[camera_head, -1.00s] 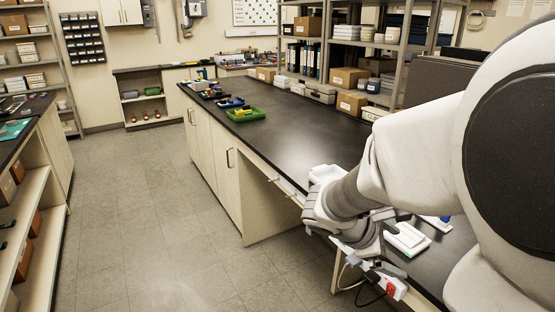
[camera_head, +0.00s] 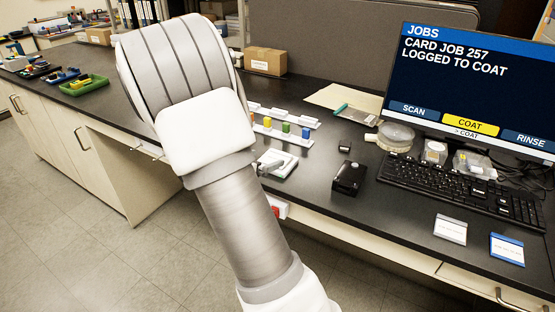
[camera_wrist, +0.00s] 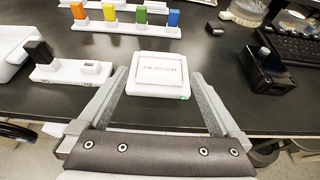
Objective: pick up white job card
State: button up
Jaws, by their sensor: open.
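A white square piece with a raised rim (camera_wrist: 158,62) and small printed text, which seems to read JOB 257 COAT, lies on the dark bench in the wrist view. It has a small green mark at its near right corner. My gripper (camera_wrist: 159,84) is open and empty, its two fingers reaching either side of the near part of the white piece; I cannot tell if they touch it. In the head view a white flat piece (camera_head: 280,164) shows beside my arm, which hides my gripper. A white-and-grey card (camera_head: 450,229) and a blue-and-white card (camera_head: 507,249) lie near the bench's front right.
A black box (camera_wrist: 268,72) stands right of the white piece. A white holder with a black block (camera_wrist: 70,72) is at its left. A rack of coloured blocks (camera_wrist: 125,28) stands behind. The monitor (camera_head: 470,85) reads CARD JOB 257 LOGGED TO COAT, above a keyboard (camera_head: 440,185).

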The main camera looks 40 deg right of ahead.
aim_at(281, 153)
jog(key=x, duration=0.8)
jog(key=shift+r, duration=0.1)
jog(key=c, duration=0.9)
